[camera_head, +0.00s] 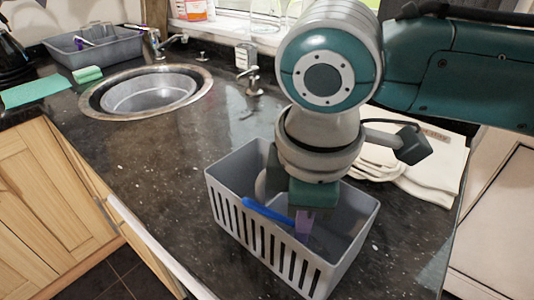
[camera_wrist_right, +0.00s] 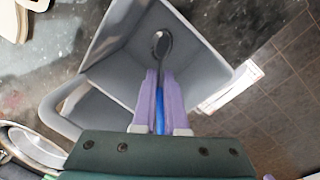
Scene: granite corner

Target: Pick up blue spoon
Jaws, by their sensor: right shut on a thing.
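The blue spoon (camera_head: 267,213) has its handle over the grey slotted basket (camera_head: 216,192) in the head view. In the right wrist view the blue handle (camera_wrist_right: 160,120) lies between the purple fingers and the dark bowl (camera_wrist_right: 161,44) points away, into or over the basket. My right gripper (camera_head: 304,222) is inside the basket's outline, shut on the spoon's handle; its fingertips (camera_wrist_right: 160,76) also show in the right wrist view. Whether the spoon touches the basket cannot be told.
A round sink (camera_head: 145,92) and a grey tub (camera_head: 95,47) are at the left back. A green cloth (camera_head: 35,90) lies at the far left. The dark counter left of the basket is clear.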

